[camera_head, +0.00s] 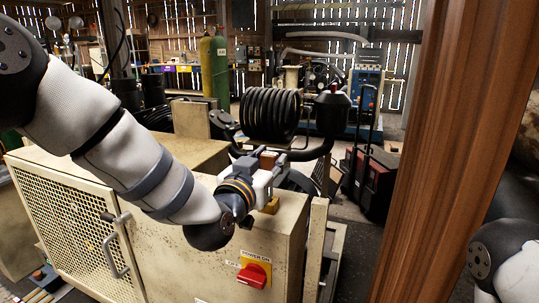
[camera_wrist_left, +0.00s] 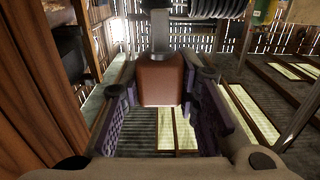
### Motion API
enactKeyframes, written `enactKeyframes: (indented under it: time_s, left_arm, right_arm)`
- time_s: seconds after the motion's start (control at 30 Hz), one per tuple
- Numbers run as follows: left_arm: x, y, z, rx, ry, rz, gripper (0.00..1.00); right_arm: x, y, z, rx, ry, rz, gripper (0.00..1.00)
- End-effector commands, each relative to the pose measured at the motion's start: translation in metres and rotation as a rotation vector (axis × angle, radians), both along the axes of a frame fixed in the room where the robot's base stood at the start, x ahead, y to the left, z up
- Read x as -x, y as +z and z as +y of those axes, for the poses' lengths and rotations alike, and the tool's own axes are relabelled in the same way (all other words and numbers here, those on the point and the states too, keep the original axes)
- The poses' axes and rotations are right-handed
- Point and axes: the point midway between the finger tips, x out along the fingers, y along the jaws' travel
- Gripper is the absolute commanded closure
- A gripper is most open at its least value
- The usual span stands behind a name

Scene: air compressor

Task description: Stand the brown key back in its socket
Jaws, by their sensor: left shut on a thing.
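The brown key (camera_wrist_left: 162,80) shows in the left wrist view as a reddish-brown block with a grey shank running toward the top of the picture. It sits between the purple-padded fingers of my left gripper (camera_wrist_left: 160,100). In the head view, my left gripper (camera_head: 268,170) is above the right end of the cream compressor cabinet, and a bit of the brown key (camera_head: 268,158) shows at its fingers. The gripper is shut on the key. I cannot make out the socket in either view. My right gripper is out of view.
The cream cabinet (camera_head: 185,250) carries a red power switch (camera_head: 252,275) on a yellow plate. A black coiled hose (camera_head: 271,114) is behind the gripper. A yellow block (camera_head: 270,205) is just below the gripper. A brown wooden post (camera_head: 440,150) stands at right.

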Motion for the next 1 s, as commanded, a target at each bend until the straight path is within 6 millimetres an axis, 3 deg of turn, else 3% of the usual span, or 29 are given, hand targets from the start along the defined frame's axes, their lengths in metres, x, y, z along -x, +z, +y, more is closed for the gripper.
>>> enactKeyframes:
  time_s: [0.5,1.0]
  left_arm:
    - [0.000,-0.028,0.000,-0.001,0.000,0.002,0.99]
    - [0.000,-0.028,0.000,0.000,0.000,-0.001,0.99]
  right_arm:
    - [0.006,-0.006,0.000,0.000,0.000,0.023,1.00]
    - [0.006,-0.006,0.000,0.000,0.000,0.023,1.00]
